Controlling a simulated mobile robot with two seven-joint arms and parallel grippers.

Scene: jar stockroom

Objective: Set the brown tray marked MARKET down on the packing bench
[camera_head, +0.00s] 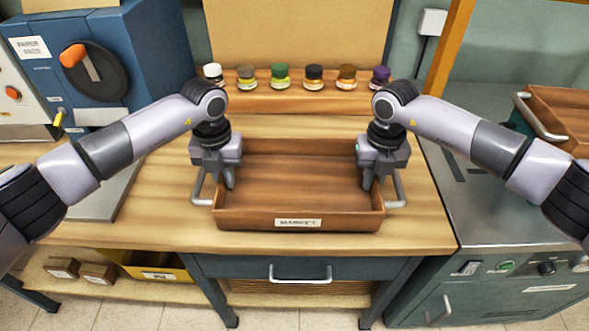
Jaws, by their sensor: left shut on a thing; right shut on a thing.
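The brown tray (250,217) with the MARKET label (298,222) on its front wall is level and empty. It is over the front middle of the wooden packing bench (130,222); I cannot tell whether its underside touches the bench top. My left gripper (226,181) points down and is shut on the tray's left side, by the left metal handle. My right gripper (369,181) is shut on the right side in the same way, by the right handle. The fingertips are partly hidden by the gripper bodies and the tray walls.
Several small jars (280,77) stand in a row on a wooden ledge (240,101) behind the tray. A blue machine (150,45) stands at the back left. On the right is a steel-topped cabinet (455,215) with another brown tray (560,110). Bare bench lies left of the tray.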

